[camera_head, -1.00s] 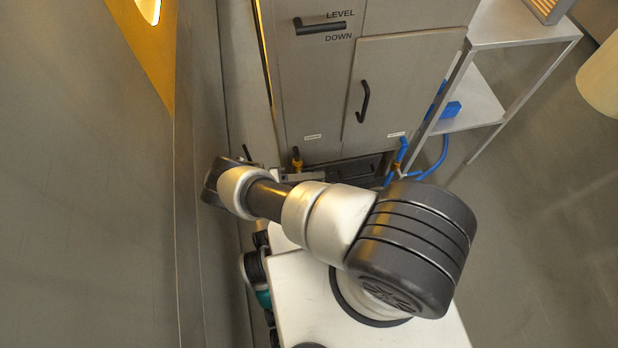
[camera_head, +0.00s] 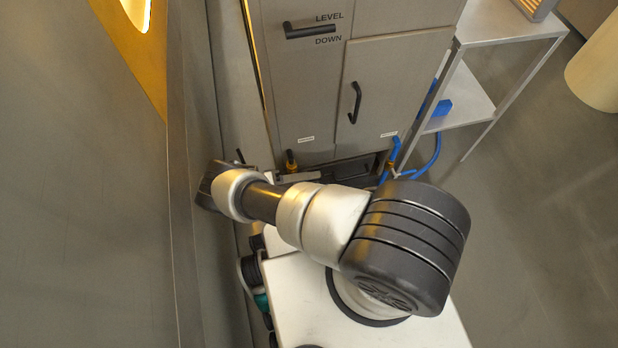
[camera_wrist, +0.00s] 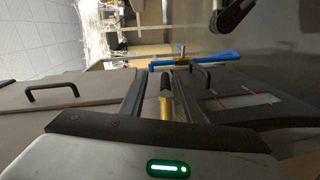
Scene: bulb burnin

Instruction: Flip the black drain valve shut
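In the head view a small yellow fitting (camera_head: 291,161) with a dark top stands at the lower left foot of the grey cabinet. I cannot clearly make out a black valve lever on it. My gripper's fingers are mostly hidden behind my wrist there. In the wrist view my gripper (camera_wrist: 168,80) is open, its two dark fingers apart. A yellow fitting (camera_wrist: 166,104) shows between them; I cannot tell whether either finger touches it. A blue lever or hose with a brass part (camera_wrist: 190,61) lies beyond the fingertips.
The grey cabinet (camera_head: 380,95) has a black door handle (camera_head: 355,102) and a lever by the LEVEL and DOWN labels. Blue hoses (camera_head: 395,155) hang at its lower right. A metal shelf (camera_head: 470,105) stands right. A large grey panel (camera_head: 90,200) is close to my arm's left.

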